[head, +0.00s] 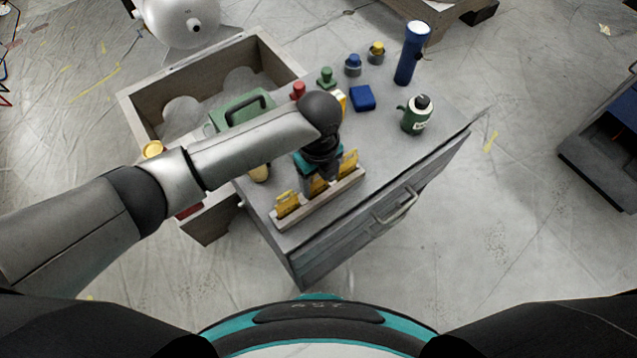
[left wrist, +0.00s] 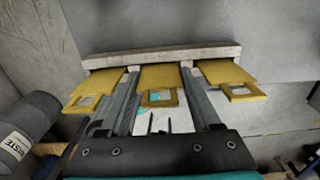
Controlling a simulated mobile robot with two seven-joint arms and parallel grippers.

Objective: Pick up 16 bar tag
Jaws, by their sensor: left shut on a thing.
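Three yellow tags stand in a slotted light strip (head: 335,197) along the front of the grey cabinet top: a left tag (head: 287,204), a middle tag (head: 317,186) and a right tag (head: 349,160). I cannot read any marking, so I cannot tell which is the 16 bar tag. In the left wrist view the strip (left wrist: 160,56) holds the left tag (left wrist: 95,88), middle tag (left wrist: 160,77) and right tag (left wrist: 232,78), each with a square window. My left gripper (left wrist: 158,72) is shut on the middle tag, which still sits at the strip. My right gripper is out of view.
A green case (head: 238,110) sits by an open wooden drawer box (head: 140,120) behind my arm. The cabinet's front has a handle (head: 396,207).

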